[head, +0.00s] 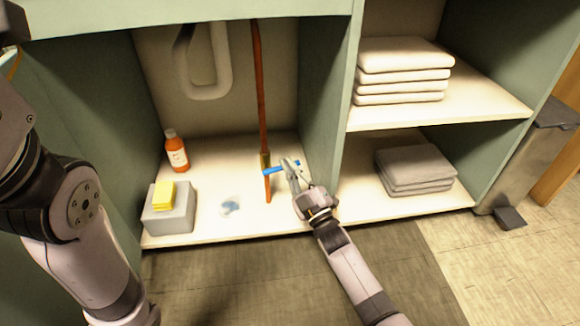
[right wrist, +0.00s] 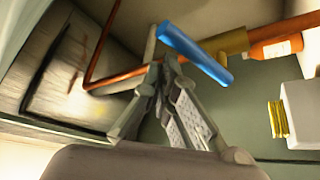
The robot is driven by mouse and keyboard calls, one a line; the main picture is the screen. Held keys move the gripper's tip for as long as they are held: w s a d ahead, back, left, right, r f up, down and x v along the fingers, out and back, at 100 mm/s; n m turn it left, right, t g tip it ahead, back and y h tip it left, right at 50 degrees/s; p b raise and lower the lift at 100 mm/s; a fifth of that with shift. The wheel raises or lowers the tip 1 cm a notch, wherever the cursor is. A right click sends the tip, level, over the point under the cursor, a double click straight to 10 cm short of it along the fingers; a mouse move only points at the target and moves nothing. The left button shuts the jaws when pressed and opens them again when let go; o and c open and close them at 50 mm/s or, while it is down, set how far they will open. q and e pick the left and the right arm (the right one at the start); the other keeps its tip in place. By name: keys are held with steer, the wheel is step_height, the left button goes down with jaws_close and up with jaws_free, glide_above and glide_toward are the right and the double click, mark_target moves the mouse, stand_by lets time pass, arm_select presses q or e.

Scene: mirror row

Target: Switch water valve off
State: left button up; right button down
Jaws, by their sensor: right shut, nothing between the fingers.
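A copper pipe (head: 261,90) runs down the back of the open cabinet to a brass valve body (head: 265,160). The valve's blue handle (head: 281,168) points sideways, across the pipe, in the head view. In the right wrist view the blue handle (right wrist: 196,53) lies just past the fingertips, with the brass body (right wrist: 234,42) behind it. My right gripper (head: 291,164) is shut and empty at the handle's right part; I cannot tell whether it touches. Its fingers also show in the right wrist view (right wrist: 163,68). My left gripper is out of view.
An orange bottle (head: 176,152) and a grey block (head: 168,213) with a yellow sponge (head: 164,194) stand left on the cabinet floor. A small clear item (head: 230,207) lies nearer the pipe. A green divider (head: 325,100) stands right of the valve; folded towels (head: 404,72) are beyond.

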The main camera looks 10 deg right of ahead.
step_height(320, 180, up, 10)
steer(key=shift+f, duration=0.15)
stand_by(0.7)
